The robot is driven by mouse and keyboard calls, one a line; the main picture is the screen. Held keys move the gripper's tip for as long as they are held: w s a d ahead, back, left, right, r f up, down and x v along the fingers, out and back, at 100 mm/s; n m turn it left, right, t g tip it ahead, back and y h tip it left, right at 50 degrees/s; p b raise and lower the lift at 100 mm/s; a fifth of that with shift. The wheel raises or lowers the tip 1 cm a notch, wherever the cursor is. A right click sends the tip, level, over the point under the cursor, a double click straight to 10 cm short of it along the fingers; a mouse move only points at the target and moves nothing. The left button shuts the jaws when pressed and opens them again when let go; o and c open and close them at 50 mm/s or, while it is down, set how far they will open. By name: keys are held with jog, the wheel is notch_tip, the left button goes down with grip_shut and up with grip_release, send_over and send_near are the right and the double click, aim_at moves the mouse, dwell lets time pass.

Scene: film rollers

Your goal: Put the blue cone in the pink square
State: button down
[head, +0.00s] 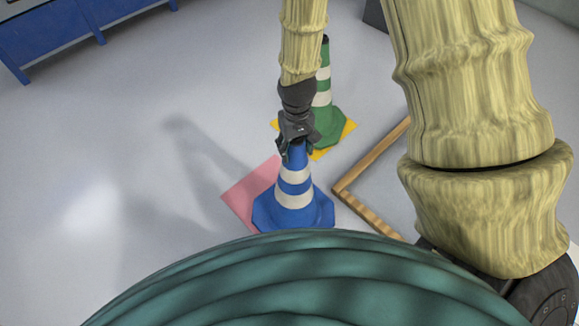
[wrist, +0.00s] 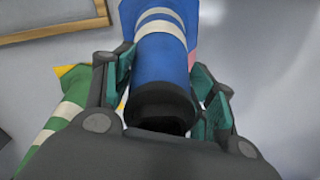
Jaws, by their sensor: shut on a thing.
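The blue cone (head: 294,190) with white bands is upright in the head view, over the right part of the pink square (head: 245,192). Its base hides part of the square and reaches past its right side. I cannot tell whether the base touches the floor. My gripper (head: 297,140) is shut on the top of the blue cone. In the wrist view the fingers of my gripper (wrist: 163,100) sit on both sides of the neck of the blue cone (wrist: 163,62). A sliver of the pink square (wrist: 193,60) shows beside the cone there.
A green cone (head: 328,118) with white bands stands on a yellow square (head: 345,135) just behind. A wooden frame (head: 366,212) lies on the floor to the right. A blue bench (head: 60,38) stands at the back left. The floor to the left is clear.

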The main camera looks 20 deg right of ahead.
jog(key=w+a+f+b, duration=0.2)
jog(key=w, duration=0.4)
jog(key=w+a+f+b, duration=0.2)
jog(key=w, duration=0.5)
jog(key=shift+a+f, duration=0.25)
jog(key=shift+f, duration=0.1)
jog(key=c, duration=0.5)
grip_release()
jog(key=shift+f, duration=0.1)
